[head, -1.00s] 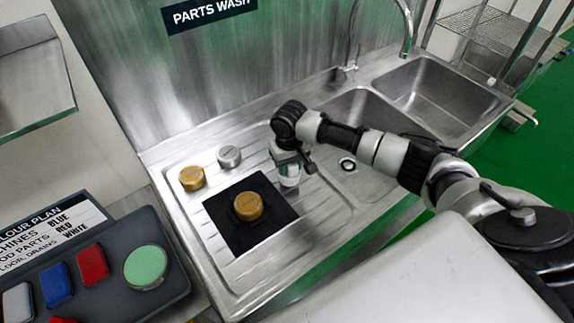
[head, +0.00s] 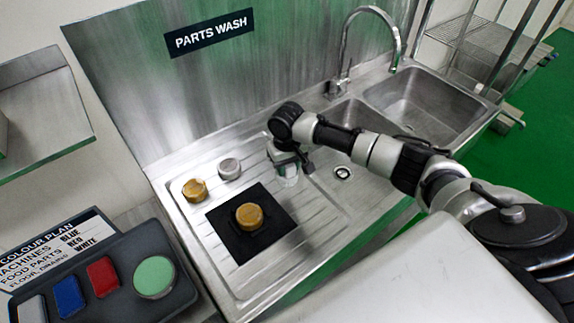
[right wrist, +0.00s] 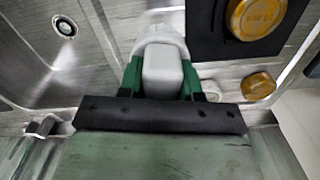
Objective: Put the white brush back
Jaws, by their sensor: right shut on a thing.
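My right gripper (head: 287,170) is over the ribbed drainboard, to the right of the black mat, pointing down. It is shut on a pale whitish block, which I take to be the white brush (right wrist: 163,72); in the right wrist view it sits between the green fingers. In the head view only a small pale part of the brush (head: 289,179) shows under the gripper. Whether it touches the board I cannot tell. My left gripper is out of view.
A gold part (head: 249,216) sits on the black mat (head: 228,243). Another gold part (head: 195,190) and a silver part (head: 229,168) stand behind it. A round green pad (head: 154,277) is on the tray. Sink basins and a tap (head: 345,60) are at the back right.

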